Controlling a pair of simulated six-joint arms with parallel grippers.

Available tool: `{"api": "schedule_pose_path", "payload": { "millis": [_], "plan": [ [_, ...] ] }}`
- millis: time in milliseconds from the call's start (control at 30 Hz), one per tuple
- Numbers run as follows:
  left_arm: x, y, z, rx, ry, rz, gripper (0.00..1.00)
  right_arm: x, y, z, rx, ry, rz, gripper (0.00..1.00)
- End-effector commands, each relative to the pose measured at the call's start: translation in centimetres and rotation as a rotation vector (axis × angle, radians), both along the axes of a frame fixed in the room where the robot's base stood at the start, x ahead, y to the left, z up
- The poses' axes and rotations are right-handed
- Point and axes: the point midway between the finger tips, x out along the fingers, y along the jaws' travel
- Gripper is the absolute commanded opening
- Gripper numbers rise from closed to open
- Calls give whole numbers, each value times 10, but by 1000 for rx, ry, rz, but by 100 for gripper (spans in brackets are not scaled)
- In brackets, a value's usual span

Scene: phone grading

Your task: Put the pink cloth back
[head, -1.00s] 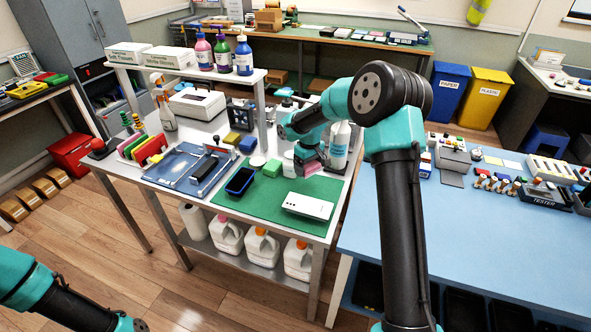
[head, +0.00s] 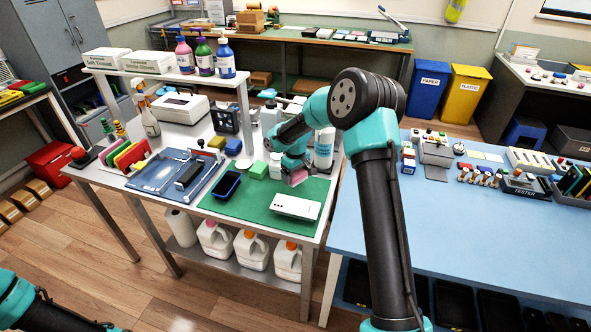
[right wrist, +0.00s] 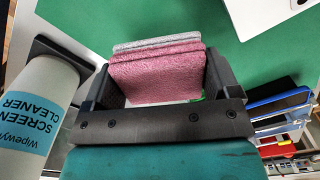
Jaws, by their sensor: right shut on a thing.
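My right gripper (head: 296,172) is over the far right part of the green mat (head: 245,209), beyond the white phone (head: 296,206). It is shut on the pink cloth (head: 298,178). In the right wrist view the folded pink cloth (right wrist: 158,75) sits between the jaws (right wrist: 157,90), with a greyish layer along its far edge. I cannot tell whether the cloth touches the mat. My left gripper is out of view; only part of my left arm shows at the lower left.
The screen cleaner bottle (head: 323,148) stands close to the right gripper and also shows in the right wrist view (right wrist: 40,110). A green block (head: 258,170), a white jar (head: 276,165) and a dark blue-rimmed tray (head: 227,185) are left of the gripper. The mat's front is mostly clear.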

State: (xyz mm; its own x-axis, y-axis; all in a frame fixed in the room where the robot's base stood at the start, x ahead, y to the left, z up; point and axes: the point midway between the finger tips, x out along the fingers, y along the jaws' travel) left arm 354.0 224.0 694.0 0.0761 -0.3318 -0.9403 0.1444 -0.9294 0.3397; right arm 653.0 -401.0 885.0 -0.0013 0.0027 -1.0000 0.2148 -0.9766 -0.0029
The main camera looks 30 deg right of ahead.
Motion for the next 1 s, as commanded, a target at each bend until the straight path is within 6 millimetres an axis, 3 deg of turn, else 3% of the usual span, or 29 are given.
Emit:
{"api": "schedule_pose_path", "payload": {
  "millis": [433,900,933,1000],
  "plan": [
    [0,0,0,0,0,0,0,0,0,-40,0,0,1,60],
    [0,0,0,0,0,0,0,0,0,-48,0,0,0,60],
    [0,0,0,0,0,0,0,0,0,-48,0,0,0,83],
    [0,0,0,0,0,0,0,0,0,-48,0,0,0,90]
  ]
}}
